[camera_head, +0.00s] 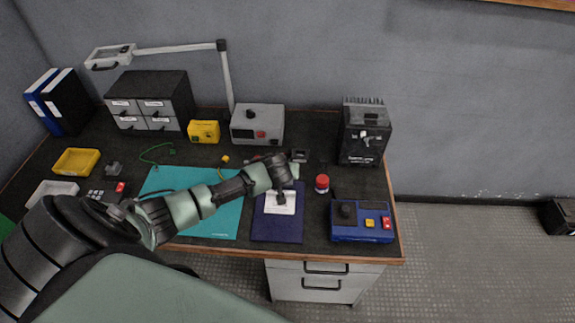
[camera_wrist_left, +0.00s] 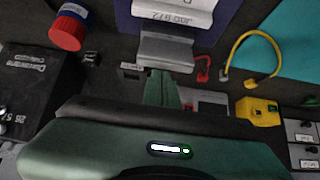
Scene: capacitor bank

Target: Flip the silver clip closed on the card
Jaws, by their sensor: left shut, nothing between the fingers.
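A dark blue clipboard (camera_head: 277,228) lies on the desk with a white card (camera_head: 279,208) on it. In the wrist view the card (camera_wrist_left: 172,13) shows printed writing at the top edge. The silver clip (camera_wrist_left: 167,46) sits at the end of the board, right by the card's edge; in the head view my arm mostly hides it. My right gripper is not in view.
A teal mat (camera_head: 222,222) lies left of the clipboard. A red-capped jar (camera_head: 322,184) and a blue control box (camera_head: 361,221) stand to the right. A black unit (camera_head: 364,134), a grey box (camera_head: 257,124) and a yellow box (camera_head: 204,131) stand behind.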

